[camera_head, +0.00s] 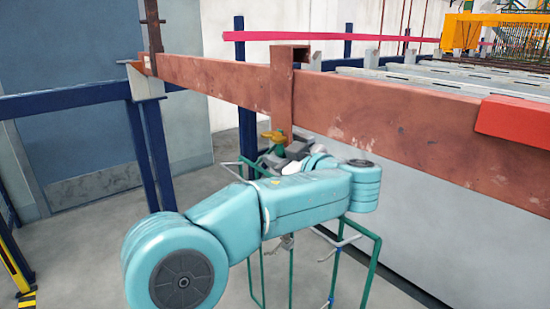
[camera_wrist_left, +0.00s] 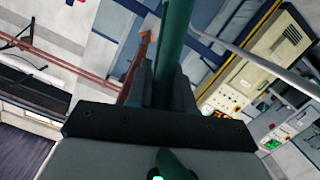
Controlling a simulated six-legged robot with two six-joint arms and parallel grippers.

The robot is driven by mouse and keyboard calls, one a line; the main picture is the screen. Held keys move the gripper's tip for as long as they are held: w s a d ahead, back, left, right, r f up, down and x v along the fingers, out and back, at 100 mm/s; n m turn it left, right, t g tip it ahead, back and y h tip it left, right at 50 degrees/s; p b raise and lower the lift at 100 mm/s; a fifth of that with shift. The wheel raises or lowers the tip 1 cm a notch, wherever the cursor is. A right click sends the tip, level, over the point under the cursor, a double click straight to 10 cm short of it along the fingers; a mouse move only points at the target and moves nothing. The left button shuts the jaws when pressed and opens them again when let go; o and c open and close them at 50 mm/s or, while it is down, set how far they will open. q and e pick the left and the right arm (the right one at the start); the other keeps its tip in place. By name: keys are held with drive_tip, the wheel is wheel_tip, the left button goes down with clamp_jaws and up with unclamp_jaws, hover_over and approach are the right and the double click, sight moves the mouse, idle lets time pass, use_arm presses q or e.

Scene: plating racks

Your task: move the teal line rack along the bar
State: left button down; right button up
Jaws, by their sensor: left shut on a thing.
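The teal line rack (camera_head: 291,270) is a thin green wire frame below the copper-brown bar (camera_head: 400,117). A copper-brown hook (camera_head: 281,95) sits over the bar, and the rack hangs under it. My light-blue left arm crosses in front and hides much of the rack's upper part. My left gripper (camera_head: 284,154), dark grey, is at the top of the rack just under the bar. It is shut on the rack's teal post, which runs up between the dark fingers in the left wrist view (camera_wrist_left: 174,45). My right gripper is in neither view.
A red block (camera_head: 515,122) sits on the bar at the right. A grey bracket on a dark blue post (camera_head: 156,150) supports the bar's left end. A pale tank wall (camera_head: 440,220) stands below and behind the bar. Grey floor shows at the lower left.

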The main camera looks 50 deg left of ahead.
use_arm(q)
drive_tip(key=shift+r, duration=0.25)
drive_tip(key=shift+b, duration=0.45)
drive_tip(key=shift+r, duration=0.1)
idle(0.4)
drive_tip(key=shift+f+b, duration=1.5)
drive_tip(key=shift+b, duration=0.15)
drive_tip(key=shift+b, duration=0.4)
